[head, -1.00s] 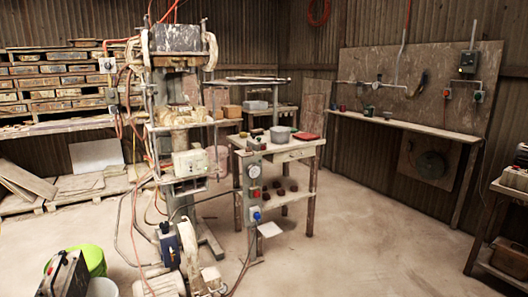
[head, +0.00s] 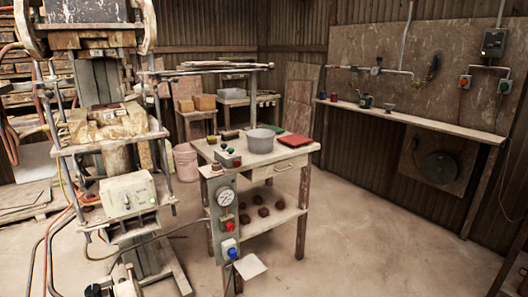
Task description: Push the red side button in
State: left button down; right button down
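A red button (head: 229,227) is on the upright grey control panel (head: 222,197), below a round white gauge (head: 225,196). The panel stands at the front left of a small worktable (head: 255,167). A blue knob or plug (head: 232,253) is below the red button. Whether the button is in or out is too small to tell. Another red button (head: 464,83) is on a wall box at the right. Neither of my grippers is in view.
The tall press (head: 112,140) stands at the left, with hoses and cables on the floor before it. A grey bowl (head: 261,141) and a red item (head: 296,140) are on the worktable. A small white plate (head: 250,266) juts out low beside the panel. The floor at front right is clear.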

aim_at(236, 163)
jog(key=z, duration=0.2)
jog(key=i, duration=1.55)
jog(key=z, duration=0.15)
